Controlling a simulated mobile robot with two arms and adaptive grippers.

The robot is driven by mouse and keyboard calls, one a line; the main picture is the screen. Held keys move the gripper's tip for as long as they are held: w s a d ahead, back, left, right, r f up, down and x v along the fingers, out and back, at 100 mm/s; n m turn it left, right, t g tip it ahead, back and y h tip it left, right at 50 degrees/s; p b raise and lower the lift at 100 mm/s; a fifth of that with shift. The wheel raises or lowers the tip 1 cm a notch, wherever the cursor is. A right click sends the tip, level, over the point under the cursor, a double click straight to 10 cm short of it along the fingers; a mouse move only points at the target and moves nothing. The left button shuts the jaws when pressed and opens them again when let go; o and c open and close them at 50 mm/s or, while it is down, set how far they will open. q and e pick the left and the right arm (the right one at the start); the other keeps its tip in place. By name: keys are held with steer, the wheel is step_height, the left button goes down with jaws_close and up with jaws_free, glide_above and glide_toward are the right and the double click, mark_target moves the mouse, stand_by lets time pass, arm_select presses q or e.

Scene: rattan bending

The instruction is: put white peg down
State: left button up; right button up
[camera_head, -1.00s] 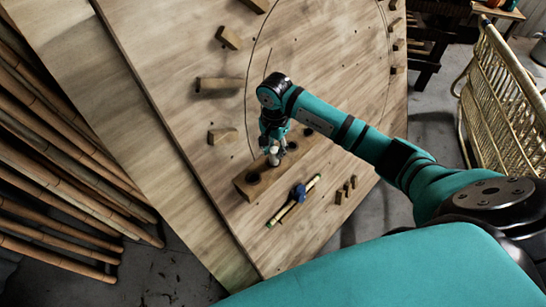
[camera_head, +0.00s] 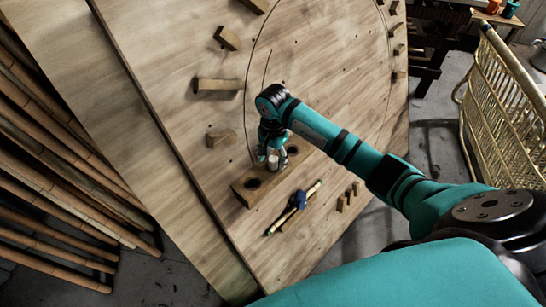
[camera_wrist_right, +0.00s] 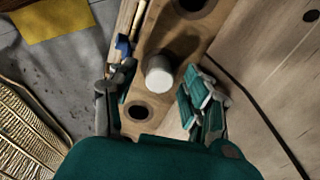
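The white peg (camera_wrist_right: 159,80) stands at the middle of a wooden block with round holes (camera_wrist_right: 165,118). In the wrist view its pale round top faces the camera, and I cannot tell how deep its lower end sits. In the head view the peg (camera_head: 272,163) is small and partly covered by the fingers. My right gripper (camera_wrist_right: 154,96) has its fingers spread on both sides of the peg, with gaps showing. It also shows low over the block in the head view (camera_head: 273,156). My left gripper is not in view.
The block lies on a large wooden board (camera_head: 310,60) with several small wooden blocks fixed on it. Bamboo poles (camera_head: 60,180) lie left; a rattan frame (camera_head: 505,110) stands right.

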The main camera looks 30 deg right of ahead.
mark_target(273, 159)
steer(key=shift+r, duration=0.1)
steer(key=shift+r+p, duration=0.3)
steer(key=shift+p, duration=0.1)
step_height(273, 159, up, 12)
steer(key=p, duration=0.7)
steer(key=shift+f, duration=0.2)
